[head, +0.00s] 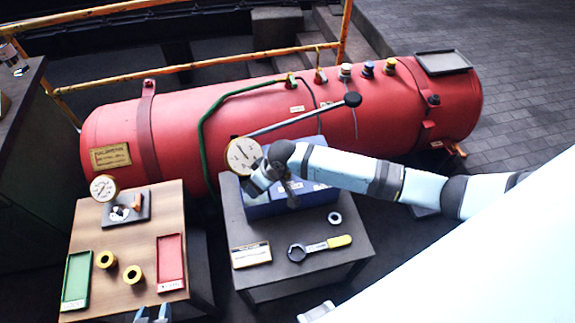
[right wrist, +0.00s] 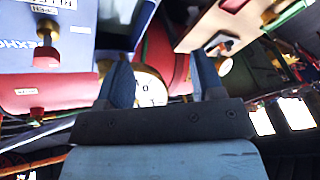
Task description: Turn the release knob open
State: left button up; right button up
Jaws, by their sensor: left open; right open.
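No part is clearly marked as the release knob. In the right wrist view a dark red knob (right wrist: 46,28) and a second red knob (right wrist: 38,112) show on the left; I cannot tell if either is the release knob. My right gripper (head: 258,180) is over the blue box beside the round gauge (head: 243,155). In its wrist view its blue fingers (right wrist: 163,68) are apart with nothing held, and the gauge dial (right wrist: 150,88) shows behind them. My left gripper (head: 152,314) is open and empty at the bottom edge, by the wooden table's front.
A red boiler (head: 260,120) with a long lever (head: 300,122) lies behind. The blue box (head: 265,207) stands on a grey table (head: 300,275) with a yellow-handled wrench (head: 320,248). The wooden table (head: 130,225) holds green (head: 77,278) and red (head: 170,262) trays and two yellow rings.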

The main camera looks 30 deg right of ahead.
jog(key=w+d+r+m+g+h+b, duration=0.1)
jog(key=w+d+r+h, duration=0.1)
jog(key=w+d, duration=0.35)
jog(key=w+d+r+m+g+h, duration=0.1)
jog(key=w+d+r+g+h, duration=0.15)
jog(key=d, duration=0.55)
jog(key=shift+t+y, duration=0.35)
jog(key=f, duration=1.3)
jog(key=shift+w+a, duration=0.1)
jog(key=shift+a, duration=0.15)
jog(key=c, duration=0.9)
